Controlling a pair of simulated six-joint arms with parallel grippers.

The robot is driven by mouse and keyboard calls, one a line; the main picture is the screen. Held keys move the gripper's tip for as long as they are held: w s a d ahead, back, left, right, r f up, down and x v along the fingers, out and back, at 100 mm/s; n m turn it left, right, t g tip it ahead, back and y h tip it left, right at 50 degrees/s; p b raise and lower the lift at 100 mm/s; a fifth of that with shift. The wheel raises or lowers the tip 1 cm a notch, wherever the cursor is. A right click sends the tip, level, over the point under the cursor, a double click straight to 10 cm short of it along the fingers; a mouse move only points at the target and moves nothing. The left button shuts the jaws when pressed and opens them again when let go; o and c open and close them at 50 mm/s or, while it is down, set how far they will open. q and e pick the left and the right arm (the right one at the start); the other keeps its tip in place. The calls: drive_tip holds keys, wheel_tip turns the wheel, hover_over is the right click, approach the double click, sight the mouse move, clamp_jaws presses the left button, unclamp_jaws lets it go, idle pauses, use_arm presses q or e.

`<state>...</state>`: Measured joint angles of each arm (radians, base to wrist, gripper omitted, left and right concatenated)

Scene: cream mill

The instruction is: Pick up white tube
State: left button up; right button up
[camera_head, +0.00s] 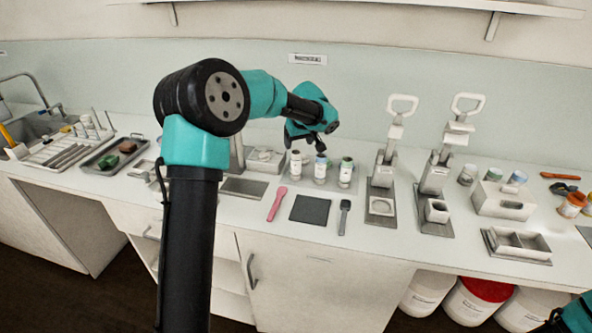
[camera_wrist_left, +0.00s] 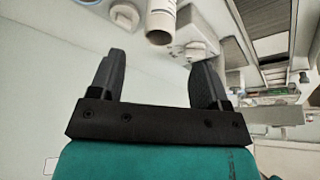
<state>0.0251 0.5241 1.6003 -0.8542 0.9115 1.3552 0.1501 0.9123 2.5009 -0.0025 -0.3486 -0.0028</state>
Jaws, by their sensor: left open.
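Three small white tubes stand upright in a row on the counter in the head view: a left one (camera_head: 296,166), a middle one with a bluish top (camera_head: 320,169) and a right one with a greenish top (camera_head: 346,173). My left gripper (camera_head: 305,142) appears just above the left and middle tubes, apart from them as far as I can see. In the left wrist view its two black fingers (camera_wrist_left: 157,78) are spread with nothing between them. A pale cylinder (camera_wrist_left: 160,22) lies beyond the fingertips; I cannot tell which tube it is. My right gripper's fingers are not visible.
Two white lever presses (camera_head: 382,170) (camera_head: 436,175) stand right of the tubes. A dark square mat (camera_head: 310,210), a pink spatula (camera_head: 277,204) and a dark spatula (camera_head: 345,217) lie in front. A grey tray (camera_head: 103,165) and sink are at left. A white box (camera_head: 503,204) stands at right.

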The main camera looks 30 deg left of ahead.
sight(295, 155)
use_arm(q)
drive_tip(key=shift+x, duration=1.8)
drive_tip(key=shift+f, duration=0.1)
drive_tip(key=x, duration=0.5)
drive_tip(key=c, duration=1.2)
drive_tip(key=shift+c, duration=0.2)
